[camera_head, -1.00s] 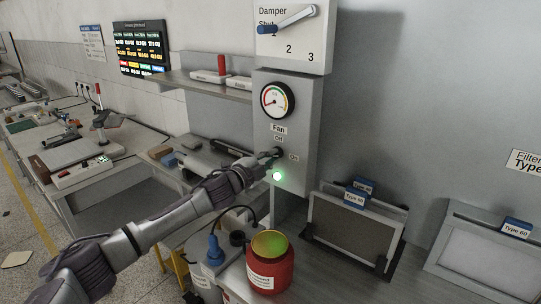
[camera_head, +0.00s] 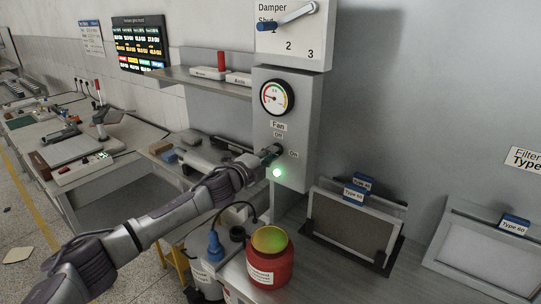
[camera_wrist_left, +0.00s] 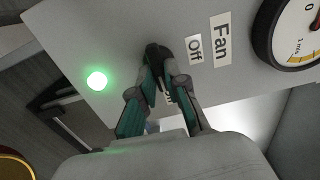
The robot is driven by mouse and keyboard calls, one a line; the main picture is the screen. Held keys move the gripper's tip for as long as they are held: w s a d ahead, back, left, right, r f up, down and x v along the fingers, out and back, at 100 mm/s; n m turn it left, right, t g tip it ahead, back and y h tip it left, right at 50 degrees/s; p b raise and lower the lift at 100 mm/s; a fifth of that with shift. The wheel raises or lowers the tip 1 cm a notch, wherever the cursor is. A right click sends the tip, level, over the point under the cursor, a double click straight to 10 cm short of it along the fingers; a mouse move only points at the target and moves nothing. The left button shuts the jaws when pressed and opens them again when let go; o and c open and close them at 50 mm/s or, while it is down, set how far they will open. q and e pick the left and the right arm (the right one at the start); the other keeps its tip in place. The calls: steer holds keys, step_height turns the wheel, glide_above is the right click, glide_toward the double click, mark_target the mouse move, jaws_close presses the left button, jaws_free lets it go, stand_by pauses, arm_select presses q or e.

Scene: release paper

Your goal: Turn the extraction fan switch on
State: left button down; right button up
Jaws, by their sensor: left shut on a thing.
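The fan switch is a small black knob (camera_wrist_left: 156,52) on the grey control box (camera_head: 299,165), beside the "Off" and "On" labels. In the head view my gripper largely hides it. My left gripper (camera_wrist_left: 163,82) is shut on the knob, with its green-padded fingers on either side of it. In the head view the left gripper (camera_head: 264,156) reaches the box from the left. A green lamp (camera_head: 277,173) glows below the switch and also shows in the wrist view (camera_wrist_left: 96,80). The knob's exact angle cannot be told. My right gripper is not in view.
A round gauge (camera_head: 277,97) sits above the switch, with a damper lever (camera_head: 288,17) higher up. A red jar (camera_head: 269,262) stands below the box. Framed filters (camera_head: 350,227) stand to the right. A shelf (camera_head: 205,84) with small boxes is at the left.

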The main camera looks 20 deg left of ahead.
arm_select(q)
steer(key=c, duration=1.2)
jaws_free()
steer(key=v, duration=1.2)
steer(key=shift+f, duration=0.1)
